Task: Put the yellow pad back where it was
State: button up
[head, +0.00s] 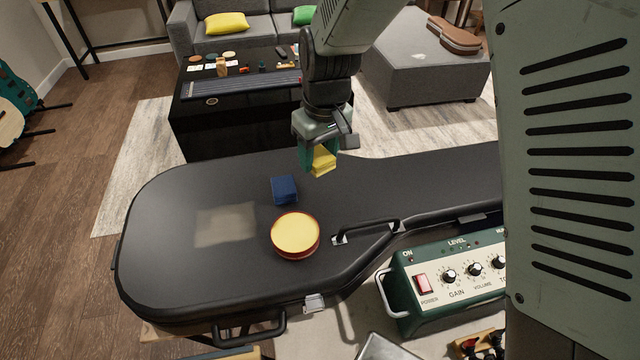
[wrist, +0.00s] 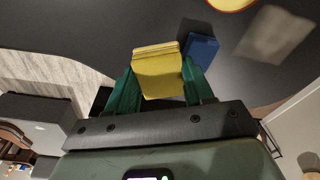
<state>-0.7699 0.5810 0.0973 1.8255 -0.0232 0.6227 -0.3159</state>
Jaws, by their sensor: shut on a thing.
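The yellow pad (head: 323,161) is a small block held between the green fingers of my gripper (head: 318,158), above the far side of the black guitar case (head: 165,200). The wrist view shows the yellow pad (wrist: 158,72) between both fingers of my gripper (wrist: 157,80). A blue block (head: 284,190) lies on the case, below and left of my gripper. It also shows in the wrist view (wrist: 200,48), just beyond the pad. A round tin with a yellow top and red rim (head: 295,234) sits on the case in front of the blue block.
A pale rectangular patch (head: 226,224) marks the case left of the tin. The case has a raised handle (head: 366,231) right of the tin. A green amplifier (head: 440,280) stands at the front right. A dark low table (head: 230,120) with small items stands behind the case.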

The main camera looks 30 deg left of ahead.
aim_at(323, 159)
notch_tip(323, 159, down, 8)
jog(key=shift+r, duration=0.1)
dwell(0.4)
jog(key=o, duration=0.8)
jog(key=shift+f, duration=0.2)
jog(key=r, duration=0.4)
jog(key=d+r, duration=0.1)
jog(key=r, duration=0.7)
jog(key=shift+s+d+r, duration=0.15)
jog(key=shift+s+d, duration=0.1)
